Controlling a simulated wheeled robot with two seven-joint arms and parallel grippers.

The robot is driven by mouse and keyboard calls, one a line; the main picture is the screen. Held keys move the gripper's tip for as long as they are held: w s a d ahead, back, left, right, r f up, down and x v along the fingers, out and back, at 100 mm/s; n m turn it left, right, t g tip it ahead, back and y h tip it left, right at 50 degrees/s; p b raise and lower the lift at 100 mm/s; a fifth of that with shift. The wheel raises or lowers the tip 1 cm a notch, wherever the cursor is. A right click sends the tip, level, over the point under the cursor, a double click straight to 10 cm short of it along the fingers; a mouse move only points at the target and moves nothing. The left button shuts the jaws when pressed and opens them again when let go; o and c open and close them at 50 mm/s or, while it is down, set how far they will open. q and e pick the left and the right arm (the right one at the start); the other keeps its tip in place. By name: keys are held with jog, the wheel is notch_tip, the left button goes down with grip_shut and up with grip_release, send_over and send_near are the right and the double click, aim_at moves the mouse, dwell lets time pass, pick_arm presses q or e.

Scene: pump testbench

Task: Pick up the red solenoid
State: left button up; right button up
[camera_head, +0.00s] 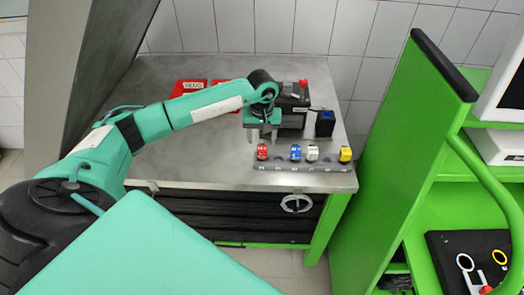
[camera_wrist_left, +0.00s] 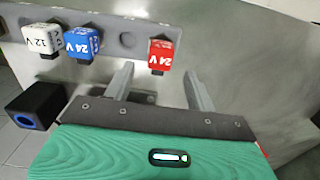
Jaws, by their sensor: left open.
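The red solenoid (camera_head: 262,152) is a small red block with white lettering, at the left end of a grey rail (camera_head: 328,168) on the bench. In the left wrist view the red solenoid (camera_wrist_left: 160,57) reads "24 V" upside down and stands upper centre. My left gripper (camera_head: 262,135) is open and empty, just behind and above the red solenoid. In the left wrist view the fingers (camera_wrist_left: 157,80) point toward the red solenoid, one to each side, with no contact visible. My right gripper is in neither view.
To the right on the rail are a blue solenoid (camera_head: 295,153), a white one (camera_head: 312,153) and a yellow one (camera_head: 345,154). A black device (camera_head: 293,118) with a blue-topped box (camera_head: 325,122) stands behind. Red bins (camera_head: 188,86) lie farther back. The bench's left part is clear.

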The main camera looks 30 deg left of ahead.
aim_at(262, 147)
pick_arm(q)
jog(key=shift+s+f+p, duration=0.1)
jog(key=shift+f+p, duration=0.4)
jog(key=shift+p, duration=0.1)
notch_tip(262, 147, down, 4)
jog(key=shift+d+r+p, duration=0.1)
jog(key=shift+p, duration=1.05)
jog(key=shift+f, duration=0.3)
jog(key=c, duration=0.9)
